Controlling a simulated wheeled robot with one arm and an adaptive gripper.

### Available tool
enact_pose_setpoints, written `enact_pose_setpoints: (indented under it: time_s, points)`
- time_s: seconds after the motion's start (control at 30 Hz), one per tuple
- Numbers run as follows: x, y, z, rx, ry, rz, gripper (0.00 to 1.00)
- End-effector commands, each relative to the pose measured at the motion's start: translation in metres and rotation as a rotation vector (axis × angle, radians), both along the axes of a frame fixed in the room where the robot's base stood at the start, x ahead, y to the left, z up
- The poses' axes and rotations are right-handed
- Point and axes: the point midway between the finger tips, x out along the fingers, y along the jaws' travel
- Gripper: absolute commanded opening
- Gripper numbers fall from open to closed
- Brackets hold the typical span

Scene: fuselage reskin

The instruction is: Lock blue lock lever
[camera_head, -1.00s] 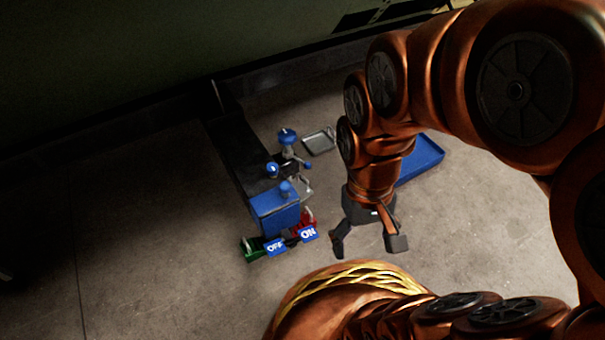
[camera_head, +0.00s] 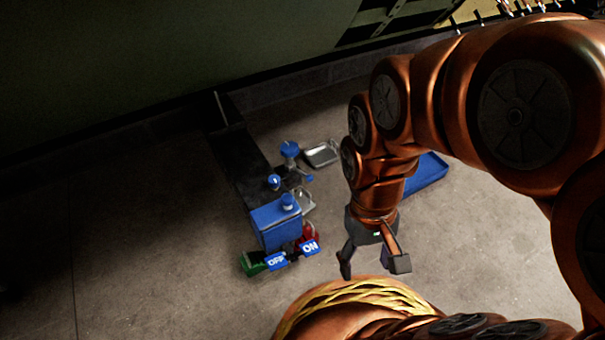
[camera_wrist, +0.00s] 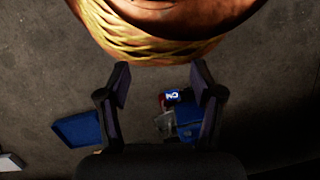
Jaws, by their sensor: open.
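A blue lock box (camera_head: 276,226) stands on the floor left of my arm, with a blue knob on top. In front of it are a blue OFF label (camera_head: 276,261) and a blue ON label (camera_head: 309,247), with a green part (camera_head: 252,264) at left and a red part (camera_head: 309,233) at right. I cannot tell which part is the lever. My gripper (camera_head: 373,268) is open and empty, right of the box and apart from it. In the wrist view, the open fingers (camera_wrist: 160,88) frame the blue box (camera_wrist: 187,119) and the ON label (camera_wrist: 172,96), lying farther off.
Blue valve-like knobs (camera_head: 289,150) stand behind the box on a dark beam (camera_head: 238,155). A grey metal tray (camera_head: 322,153) lies behind them. A blue tray (camera_head: 428,173) lies behind my arm. Bare floor is left and front of the box.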

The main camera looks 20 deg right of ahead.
Motion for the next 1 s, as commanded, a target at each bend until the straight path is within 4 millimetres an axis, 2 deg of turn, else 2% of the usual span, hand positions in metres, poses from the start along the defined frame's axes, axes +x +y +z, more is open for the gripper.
enact_pose_setpoints:
  time_s: [0.07,0.53,0.6,0.67,1.0]
  points:
    - [-0.002,0.000,0.014,0.001,0.004,-0.003,0.54]
    - [-0.021,0.001,0.117,0.010,0.057,-0.009,0.05]
    - [-0.024,0.001,0.125,0.009,0.063,0.003,0.00]
    - [-0.025,0.001,0.129,0.009,0.067,0.009,0.00]
    - [-0.026,0.001,0.127,0.008,0.069,0.014,0.00]
